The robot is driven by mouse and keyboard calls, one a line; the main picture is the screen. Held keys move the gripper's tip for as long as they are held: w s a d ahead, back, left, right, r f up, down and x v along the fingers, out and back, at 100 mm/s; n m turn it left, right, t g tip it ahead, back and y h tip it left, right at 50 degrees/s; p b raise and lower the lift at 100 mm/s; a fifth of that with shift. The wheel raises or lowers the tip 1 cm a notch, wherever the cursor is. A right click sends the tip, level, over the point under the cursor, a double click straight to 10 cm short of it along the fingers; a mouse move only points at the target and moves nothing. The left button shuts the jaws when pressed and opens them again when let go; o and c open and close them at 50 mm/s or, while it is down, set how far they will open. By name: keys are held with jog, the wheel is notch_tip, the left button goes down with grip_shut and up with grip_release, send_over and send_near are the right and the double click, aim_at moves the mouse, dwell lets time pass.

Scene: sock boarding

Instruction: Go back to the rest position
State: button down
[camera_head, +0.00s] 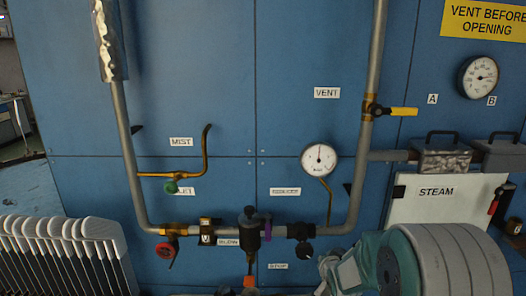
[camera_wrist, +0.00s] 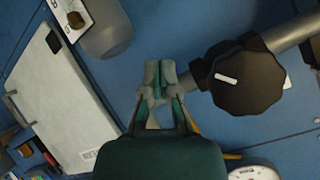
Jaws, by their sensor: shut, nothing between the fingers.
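My gripper (camera_wrist: 160,70) is shut and empty in the wrist view, its two grey fingertips together. In that view it is beside a black knob (camera_wrist: 247,80) with a white mark, on a grey pipe. I cannot tell whether they touch. In the head view my arm fills the lower right, and the gripper end (camera_head: 330,264) is low, right of a small black knob (camera_head: 305,250) on the pipework.
A blue panel carries pipes, a MIST nozzle (camera_head: 206,150), a pressure gauge (camera_head: 319,158), a yellow VENT handle (camera_head: 402,111) and a red valve (camera_head: 166,249). A white STEAM box (camera_head: 434,211) stands right. White sock-shaped boards (camera_head: 60,228) stand in a row at lower left.

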jog(key=s+r+n+g, duration=0.3)
jog(key=s+r, duration=1)
jog(key=s, duration=0.3)
jog(key=s+a+r+n+g, duration=0.1)
jog(key=s, duration=0.8)
jog(key=s+a+r+n+g, duration=0.1)
jog(key=s+n, duration=0.1)
jog(key=s, duration=0.7)
jog(key=shift+s+r+g, duration=0.3)
jog(key=shift+s+g, duration=0.1)
jog(key=shift+a, duration=0.1)
